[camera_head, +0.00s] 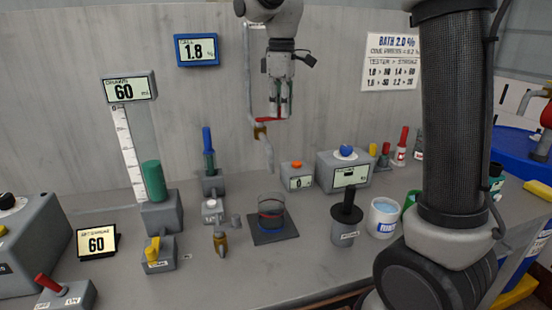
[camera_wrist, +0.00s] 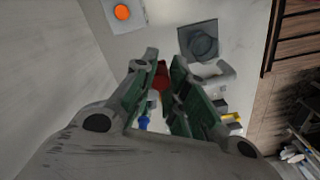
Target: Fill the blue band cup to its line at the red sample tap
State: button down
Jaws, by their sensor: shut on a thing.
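A clear cup (camera_head: 271,209) stands upright on a dark square pad (camera_head: 263,238) below the tap spout. It has a red ring at mid height and a blue band near its base. I cannot make out any liquid level in it. The tap (camera_head: 260,131) has a brass body, a grey spout and a red lever (camera_head: 266,120). My gripper (camera_head: 279,112) is shut on the red lever, above the cup. In the wrist view, the red lever (camera_wrist: 161,76) shows between the green finger pads, and the cup (camera_wrist: 204,44) is seen from above.
Left of the cup stand a brass-and-grey piece (camera_head: 220,240), a yellow-handled valve (camera_head: 153,252) and a green cylinder (camera_head: 153,182). Right are a grey pot with a black handle (camera_head: 345,222), a white cup (camera_head: 383,217) and a box with an orange button (camera_head: 297,174).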

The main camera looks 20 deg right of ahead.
jog(key=shift+s+f, duration=0.1)
jog(key=shift+f, duration=0.05)
jog(key=s+m, duration=0.1)
jog(key=m, duration=0.1)
jog(key=s+m, duration=0.1)
jog(key=m, duration=0.2)
jog(key=s+a+m, duration=0.1)
jog(key=m, duration=0.1)
jog(key=shift+s+m, duration=0.3)
dwell(6.8)
